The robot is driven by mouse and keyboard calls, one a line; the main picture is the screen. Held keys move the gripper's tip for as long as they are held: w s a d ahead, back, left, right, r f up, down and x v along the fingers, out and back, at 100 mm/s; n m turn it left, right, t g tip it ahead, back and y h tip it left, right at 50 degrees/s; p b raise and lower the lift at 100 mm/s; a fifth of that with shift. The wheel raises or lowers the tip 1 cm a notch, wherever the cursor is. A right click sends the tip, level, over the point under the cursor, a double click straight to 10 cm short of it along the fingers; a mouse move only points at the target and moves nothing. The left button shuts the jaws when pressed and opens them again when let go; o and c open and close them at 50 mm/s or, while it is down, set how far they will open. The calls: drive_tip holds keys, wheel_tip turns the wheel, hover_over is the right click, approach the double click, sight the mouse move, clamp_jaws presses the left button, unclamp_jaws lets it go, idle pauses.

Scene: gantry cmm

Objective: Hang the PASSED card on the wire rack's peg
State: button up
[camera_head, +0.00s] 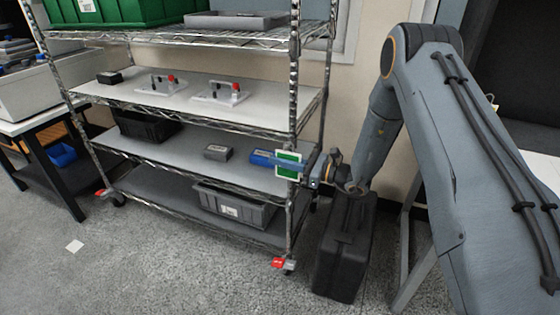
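The wire rack (294,75) stands at the left and centre, its right front post nearest my arm. A green card with a white border (289,173), which I take for the PASSED card, is upright in front of that post. Its lettering is too small to read. The peg is not distinguishable; the card and fingers cover that part of the post.
A black case (345,245) stands on the floor below my gripper. Shelves hold a green bin (125,12), a blue box (262,158), a grey block (217,152) and a grey tote (233,207). A table (40,122) is at left. Floor before the rack is mostly clear.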

drive_tip(key=o, duration=0.5)
drive_tip(key=shift+f, duration=0.2)
drive_tip(key=shift+c, duration=0.2)
drive_tip(key=shift+w+r, duration=0.15)
